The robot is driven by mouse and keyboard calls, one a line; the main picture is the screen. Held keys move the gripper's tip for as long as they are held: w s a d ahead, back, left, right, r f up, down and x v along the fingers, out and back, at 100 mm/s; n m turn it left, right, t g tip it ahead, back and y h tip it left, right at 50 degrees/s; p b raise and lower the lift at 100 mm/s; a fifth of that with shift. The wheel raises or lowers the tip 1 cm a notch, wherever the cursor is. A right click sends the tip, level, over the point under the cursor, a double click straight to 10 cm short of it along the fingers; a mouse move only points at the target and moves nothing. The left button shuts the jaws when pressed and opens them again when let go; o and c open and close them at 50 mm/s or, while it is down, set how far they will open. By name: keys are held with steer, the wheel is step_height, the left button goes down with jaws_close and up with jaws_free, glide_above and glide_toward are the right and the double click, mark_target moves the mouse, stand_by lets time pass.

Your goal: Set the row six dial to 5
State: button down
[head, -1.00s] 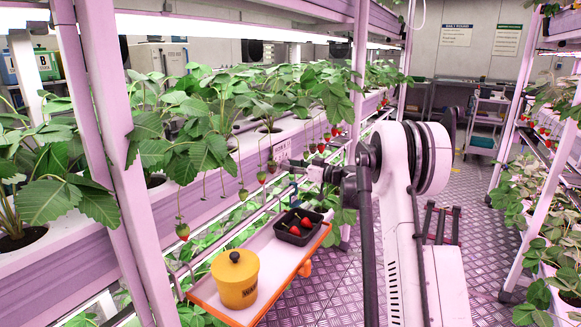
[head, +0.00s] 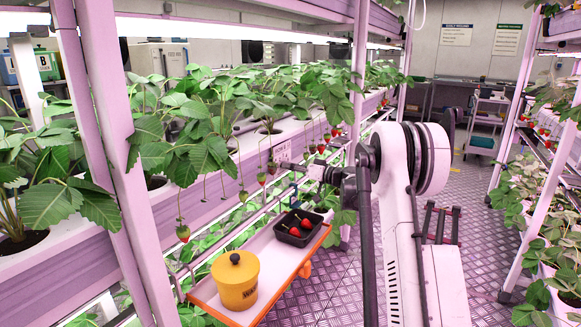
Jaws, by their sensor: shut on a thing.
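My gripper (head: 284,167) reaches left to the front face of the strawberry gutter (head: 215,190), just below a small pale plate (head: 282,152) with markings too small to read. Its jaws are shut on the small dial at that spot. The fingers cover the dial, so its pointer and setting cannot be read. A small blue part (head: 293,190) shows just below the gripper.
Below the gutter, an orange-edged tray (head: 214,300) holds a yellow lidded pot (head: 235,281) and a black punnet (head: 299,228) with red berries. Berries hang beside the gripper. A pink post (head: 359,90) stands behind it.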

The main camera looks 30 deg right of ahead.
steer(key=m, duration=0.4)
steer(key=shift+m, duration=0.3)
steer(key=m, duration=0.4)
steer(key=shift+m+p, duration=0.3)
steer(key=shift+p, duration=0.1)
steer(key=m, duration=0.4)
steer(key=shift+m, duration=0.3)
steer(key=m, duration=0.8)
steer(key=shift+p, duration=0.3)
steer(key=m, duration=0.4)
steer(key=shift+m, duration=0.3)
steer(key=m, duration=0.4)
steer(key=shift+m, duration=0.3)
steer(key=m, duration=0.4)
